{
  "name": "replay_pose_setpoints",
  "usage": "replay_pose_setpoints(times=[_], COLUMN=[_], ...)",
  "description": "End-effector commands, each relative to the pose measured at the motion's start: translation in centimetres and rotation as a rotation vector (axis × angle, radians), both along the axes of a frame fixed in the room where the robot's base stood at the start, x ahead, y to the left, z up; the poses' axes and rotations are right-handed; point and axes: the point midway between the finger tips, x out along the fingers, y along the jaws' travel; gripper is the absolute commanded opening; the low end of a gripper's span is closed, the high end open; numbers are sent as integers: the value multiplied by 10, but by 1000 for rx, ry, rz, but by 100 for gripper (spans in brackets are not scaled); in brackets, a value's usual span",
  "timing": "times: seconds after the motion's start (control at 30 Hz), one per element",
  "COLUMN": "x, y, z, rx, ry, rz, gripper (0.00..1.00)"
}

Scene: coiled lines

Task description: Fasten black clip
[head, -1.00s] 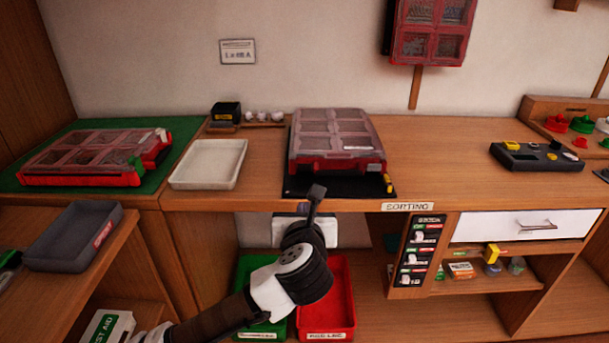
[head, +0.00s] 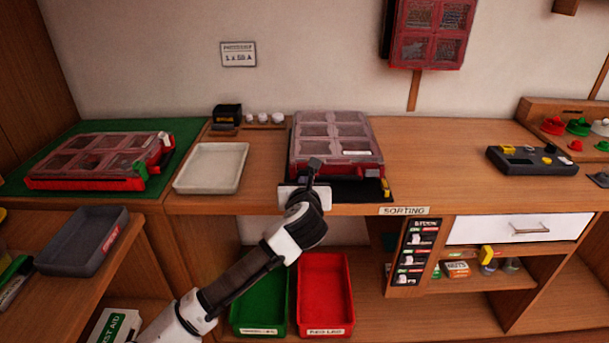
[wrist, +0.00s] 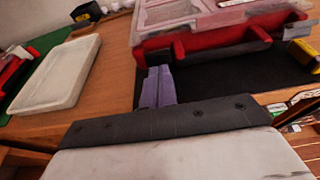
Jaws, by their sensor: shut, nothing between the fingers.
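A red case with a clear compartment lid (head: 336,135) lies closed-looking on a black mat (head: 350,192); it also shows in the wrist view (wrist: 205,38). A dark bar (wrist: 222,52) runs along its front between red lugs. I cannot tell whether it is the black clip or a handle, nor whether any clip is fastened. My gripper (head: 314,166) is shut and empty at the case's front edge. In the wrist view its purple-grey fingers (wrist: 157,88) stand over the mat, close to the case's front left; contact is unclear.
A white tray (head: 212,168) stands left of the case, and another red case (head: 100,160) lies on a green mat. A yellow-and-black item (head: 386,187) is at the mat's right corner. Green (head: 260,330) and red (head: 325,332) bins stand below.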

Motion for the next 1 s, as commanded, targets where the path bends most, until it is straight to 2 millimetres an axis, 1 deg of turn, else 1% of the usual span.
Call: replay_pose_setpoints(times=[0.1,0.5,0.7,1.0], x=[3,3,4,6], y=[-1,0,0,0], z=[5,6,11,12], rx=[0,0,1,0], ry=[1,4,43,87], rz=[-1,-1,0,0], gripper=[0,0,0,0])
